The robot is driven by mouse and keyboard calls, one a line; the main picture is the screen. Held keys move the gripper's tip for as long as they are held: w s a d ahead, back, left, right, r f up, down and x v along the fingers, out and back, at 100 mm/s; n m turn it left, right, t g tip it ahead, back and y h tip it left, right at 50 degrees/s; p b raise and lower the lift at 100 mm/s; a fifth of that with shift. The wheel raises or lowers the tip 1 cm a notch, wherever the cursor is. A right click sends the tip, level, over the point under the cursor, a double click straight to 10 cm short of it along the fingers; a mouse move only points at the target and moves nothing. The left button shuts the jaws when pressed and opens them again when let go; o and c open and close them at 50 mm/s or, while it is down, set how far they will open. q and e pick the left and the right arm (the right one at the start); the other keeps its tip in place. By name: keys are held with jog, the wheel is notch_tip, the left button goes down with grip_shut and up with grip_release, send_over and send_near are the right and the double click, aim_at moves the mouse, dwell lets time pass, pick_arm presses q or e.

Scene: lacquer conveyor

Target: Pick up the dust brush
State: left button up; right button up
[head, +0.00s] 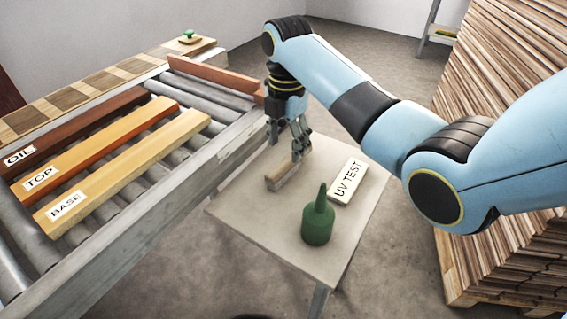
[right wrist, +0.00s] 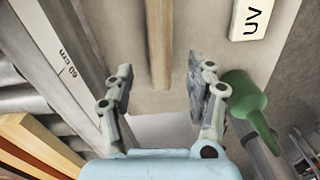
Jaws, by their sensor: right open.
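The dust brush (head: 281,178) looks like a narrow wooden bar and lies on the small table beside the conveyor. In the right wrist view the brush (right wrist: 160,42) runs lengthwise, with its near end between my fingertips in the picture. My right gripper (head: 299,148) is over the brush's far end, pointing down. In the right wrist view the gripper (right wrist: 160,80) is open, with one finger on each side of the brush and a gap on both sides. I cannot tell whether the fingertips are level with the brush or above it. My left gripper is not in view.
A white UV TEST block (head: 346,181) and a green bottle (head: 318,222) with a pointed nozzle stand on the small table (head: 262,218), right of the brush. The roller conveyor (head: 225,133) with labelled boards is left. Stacked planks (head: 510,120) rise at right.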

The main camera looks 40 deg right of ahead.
aim_at(287, 161)
jog(key=shift+f, duration=1.35)
notch_tip(287, 161, down, 5)
jog(key=shift+r, duration=0.2)
jog(key=shift+c, duration=0.2)
jog(key=c, duration=0.5)
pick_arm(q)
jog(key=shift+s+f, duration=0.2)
pick_arm(e)
grip_shut()
